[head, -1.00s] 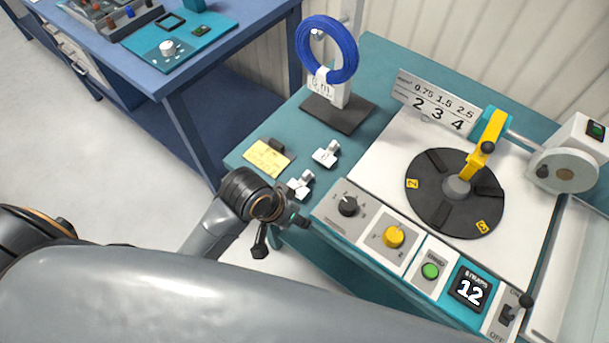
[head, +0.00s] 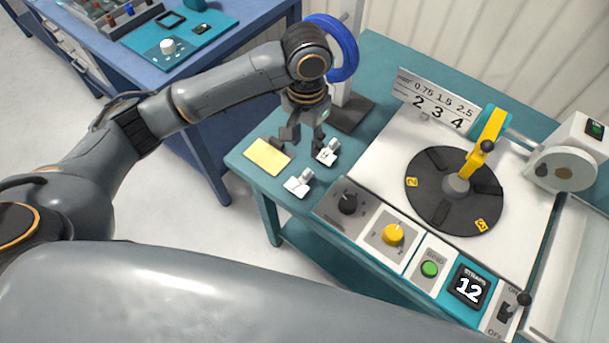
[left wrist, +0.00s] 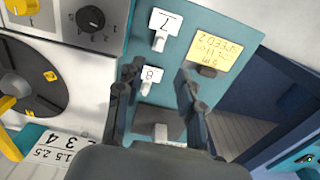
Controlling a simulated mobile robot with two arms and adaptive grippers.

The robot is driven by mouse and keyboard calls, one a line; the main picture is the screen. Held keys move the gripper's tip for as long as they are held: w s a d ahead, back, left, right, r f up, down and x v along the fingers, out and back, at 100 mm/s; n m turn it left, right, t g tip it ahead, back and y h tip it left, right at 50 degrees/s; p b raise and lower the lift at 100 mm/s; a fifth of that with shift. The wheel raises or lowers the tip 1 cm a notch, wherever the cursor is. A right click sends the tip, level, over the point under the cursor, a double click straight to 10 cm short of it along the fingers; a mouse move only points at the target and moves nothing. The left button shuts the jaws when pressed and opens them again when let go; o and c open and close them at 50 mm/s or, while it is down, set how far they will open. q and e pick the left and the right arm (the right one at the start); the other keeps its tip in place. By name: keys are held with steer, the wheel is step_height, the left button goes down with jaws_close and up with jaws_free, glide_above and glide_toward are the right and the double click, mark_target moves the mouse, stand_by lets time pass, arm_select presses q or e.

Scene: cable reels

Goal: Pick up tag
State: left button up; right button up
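Two white tags with clips lie at the left end of the teal bench: a far one (head: 327,153) and a near one (head: 299,184). In the left wrist view they read 8 (left wrist: 152,74) and 7 (left wrist: 161,18). A yellow note (head: 268,157) lies beside them; it also shows in the left wrist view (left wrist: 214,51), with a dark clip on it. My left gripper (head: 303,144) is open and empty above the bench, between the note and the far tag. In the left wrist view its fingers (left wrist: 158,88) stand apart, with tag 8 between them in the picture. My right gripper is out of view.
A blue cable coil (head: 345,50) hangs on a stand behind my left wrist, partly hidden. A winding machine with a black disc (head: 455,193) and a knob panel (head: 393,236) fills the right. A blue table (head: 150,72) stands at upper left.

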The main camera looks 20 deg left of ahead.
arm_select(q)
glide_above(304, 173)
steer(key=f, duration=0.8)
steer(key=shift+w+d, duration=0.15)
steer(key=shift+w, duration=0.05)
steer(key=shift+s+f+p, duration=0.15)
steer(key=shift+f+p, duration=0.25)
steer(key=shift+f, duration=0.95)
steer(key=shift+s+f+p, duration=0.1)
steer(key=shift+f+p, duration=0.3)
steer(key=shift+f, duration=0.95)
steer(key=c, duration=0.7)
